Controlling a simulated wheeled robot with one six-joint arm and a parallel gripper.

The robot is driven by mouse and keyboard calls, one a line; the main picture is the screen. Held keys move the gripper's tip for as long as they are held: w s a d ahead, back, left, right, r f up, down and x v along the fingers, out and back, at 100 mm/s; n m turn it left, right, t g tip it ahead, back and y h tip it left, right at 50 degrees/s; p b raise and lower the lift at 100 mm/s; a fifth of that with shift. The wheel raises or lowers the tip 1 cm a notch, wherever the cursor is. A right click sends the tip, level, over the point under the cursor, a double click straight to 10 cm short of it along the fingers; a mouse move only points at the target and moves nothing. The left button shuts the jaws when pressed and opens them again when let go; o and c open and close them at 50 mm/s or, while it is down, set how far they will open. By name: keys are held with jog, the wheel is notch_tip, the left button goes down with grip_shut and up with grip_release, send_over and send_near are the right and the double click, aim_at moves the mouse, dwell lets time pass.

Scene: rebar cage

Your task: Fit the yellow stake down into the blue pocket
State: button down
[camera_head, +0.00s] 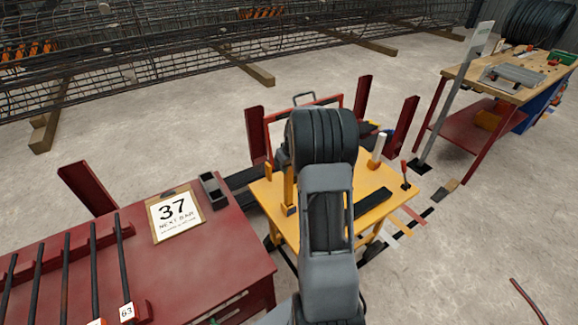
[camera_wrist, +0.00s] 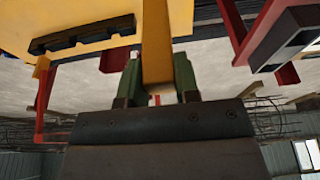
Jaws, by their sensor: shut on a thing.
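My gripper (camera_wrist: 157,82) is shut on the yellow stake (camera_wrist: 157,40). Its two green fingers stand on either side of the stake in the wrist view. The stake runs up out of the top of that picture, so its far end is hidden. In the head view my arm hides my gripper. A yellow upright piece (camera_head: 289,188) shows just left of the arm over the yellow table; I cannot tell whether it is the held stake. I cannot make out the blue pocket with certainty.
A red table (camera_head: 200,262) with a dark box (camera_head: 213,190) and number sign (camera_head: 174,215) is at left. Red posts (camera_head: 365,97) stand behind. A wooden bench (camera_head: 490,75) is at right.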

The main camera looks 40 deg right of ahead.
aim_at(289, 179)
jog(key=shift+f+b, duration=2.85)
jog(key=shift+f, duration=0.4)
jog(key=c, duration=0.8)
grip_release()
jog(key=v, duration=1.3)
jog(key=shift+r+p, duration=0.3)
jog(key=shift+r, duration=0.1)
